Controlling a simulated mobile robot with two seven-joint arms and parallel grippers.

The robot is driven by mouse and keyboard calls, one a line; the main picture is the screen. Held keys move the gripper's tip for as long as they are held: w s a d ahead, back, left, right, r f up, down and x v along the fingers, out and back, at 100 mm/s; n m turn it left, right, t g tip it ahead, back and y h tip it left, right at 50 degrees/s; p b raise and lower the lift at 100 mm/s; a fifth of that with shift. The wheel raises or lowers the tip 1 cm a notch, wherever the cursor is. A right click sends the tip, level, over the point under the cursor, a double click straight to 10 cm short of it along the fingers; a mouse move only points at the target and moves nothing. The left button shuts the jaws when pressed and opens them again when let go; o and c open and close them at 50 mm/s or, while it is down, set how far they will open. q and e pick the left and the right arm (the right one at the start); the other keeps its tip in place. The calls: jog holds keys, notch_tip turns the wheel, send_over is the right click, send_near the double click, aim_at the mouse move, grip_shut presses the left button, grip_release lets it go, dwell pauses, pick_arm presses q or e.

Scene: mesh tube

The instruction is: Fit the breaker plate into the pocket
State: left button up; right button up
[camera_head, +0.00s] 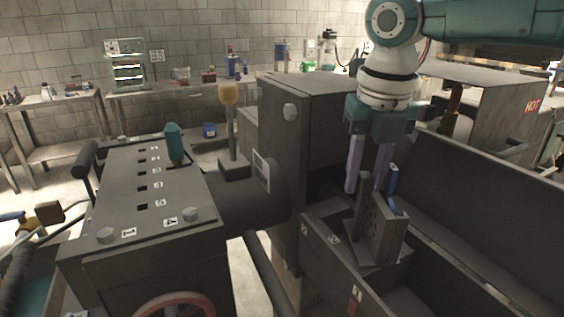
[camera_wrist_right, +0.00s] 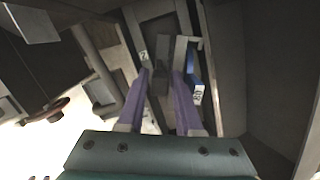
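My right gripper (camera_head: 366,188) comes down from the upper right with two purple fingers spread apart. Its fingertips are just above a dark grey block with rows of small holes (camera_head: 376,232), which looks like the breaker plate or its holder; I cannot tell which. In the right wrist view, the fingers (camera_wrist_right: 161,76) stand on either side of a narrow dark grey upright piece (camera_wrist_right: 160,80), with small gaps beside it. A blue piece with a white label (camera_head: 391,190) stands just right of the fingers; it also shows in the wrist view (camera_wrist_right: 195,72). I cannot make out the pocket clearly.
The perforated block stands in a dark metal trough (camera_head: 450,235) with high side walls. A tall grey housing (camera_head: 290,125) rises left of the gripper. A numbered console (camera_head: 150,190) with a teal knob (camera_head: 175,142) fills the left. A bench (camera_head: 190,88) stands behind.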

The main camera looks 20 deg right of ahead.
jog(key=shift+o, duration=1.4)
jog(key=shift+r, duration=0.1)
jog(key=shift+r, duration=0.35)
notch_tip(320, 180, up, 11)
jog(key=s+b, duration=0.1)
jog(key=s, duration=0.1)
jog(key=s+a+f+m+y, duration=0.2)
jog(key=s+a+f+m, duration=0.4)
jog(key=a+f, duration=0.25)
jog(key=s+a+f+m+y, duration=0.1)
jog(key=s+a+f+m, duration=0.45)
jog(key=a+f, duration=0.3)
jog(key=s+d+f+m+t+h, duration=0.1)
jog(key=s+d+m, duration=0.3)
jog(key=m, duration=0.5)
jog(key=s+d+f+m+h, duration=0.1)
jog(key=s+d+m, duration=0.3)
jog(key=s+m, duration=0.4)
jog(key=shift+s+d+f+m+t, duration=0.35)
jog(key=shift+f+m+t, duration=0.05)
jog(key=shift+m, duration=0.55)
